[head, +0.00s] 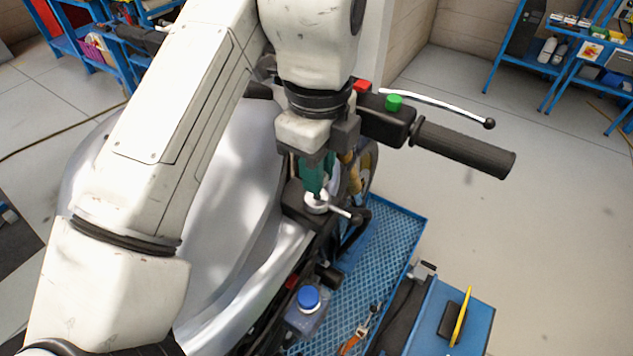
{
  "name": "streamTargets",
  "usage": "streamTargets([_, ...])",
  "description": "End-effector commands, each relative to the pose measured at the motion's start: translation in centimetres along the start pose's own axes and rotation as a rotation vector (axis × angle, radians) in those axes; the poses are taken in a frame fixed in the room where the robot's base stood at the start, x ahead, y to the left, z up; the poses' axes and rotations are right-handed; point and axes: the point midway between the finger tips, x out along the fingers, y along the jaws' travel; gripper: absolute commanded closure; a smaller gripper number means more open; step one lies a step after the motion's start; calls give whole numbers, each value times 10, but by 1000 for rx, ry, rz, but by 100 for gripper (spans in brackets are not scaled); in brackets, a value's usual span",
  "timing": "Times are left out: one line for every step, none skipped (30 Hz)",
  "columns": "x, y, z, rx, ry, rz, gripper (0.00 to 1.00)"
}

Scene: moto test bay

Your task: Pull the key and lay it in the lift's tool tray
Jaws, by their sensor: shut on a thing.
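My gripper (314,192) points down in front of the motorcycle's handlebar. Its narrow green fingers come together just above a round silver lock (316,204) on a dark mount. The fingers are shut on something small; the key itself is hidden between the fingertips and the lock. I cannot tell whether the key is still inside the lock. The tool tray (478,318) appears as a flat blue surface at the lower right, beside the lift. A black block and a yellow-handled thing (462,315) lie on it.
The right handlebar grip (465,148), with a silver brake lever (437,102) and a green button, reaches right of my gripper. A blue-capped reservoir (308,300) stands below. The lift's blue mesh deck (395,225) runs beneath. Blue shelves (590,60) stand at the back right; floor between is open.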

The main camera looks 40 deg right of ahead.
Motion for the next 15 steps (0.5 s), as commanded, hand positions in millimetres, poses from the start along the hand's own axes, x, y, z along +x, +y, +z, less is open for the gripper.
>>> streamTargets([-4,0,0,0,0,0,100])
streamTargets([-5,0,0,0,0,0,100])
streamTargets([-6,0,0,0,0,0,100])
streamTargets([-8,0,0,0,0,0,100])
streamTargets([-8,0,0,0,0,0,100])
streamTargets([-10,0,0,0,0,0,100])
streamTargets([-11,0,0,0,0,0,100])
streamTargets([-12,0,0,0,0,0,100])
streamTargets([-14,0,0,0,0,0,100])
streamTargets([-15,0,0,0,0,0,100])
streamTargets([-16,0,0,0,0,0,100])
streamTargets([-17,0,0,0,0,0,100])
streamTargets([-18,0,0,0,0,0,100])
streamTargets([-19,0,0,0,0,0,100])
streamTargets([-21,0,0,0,0,0,100])
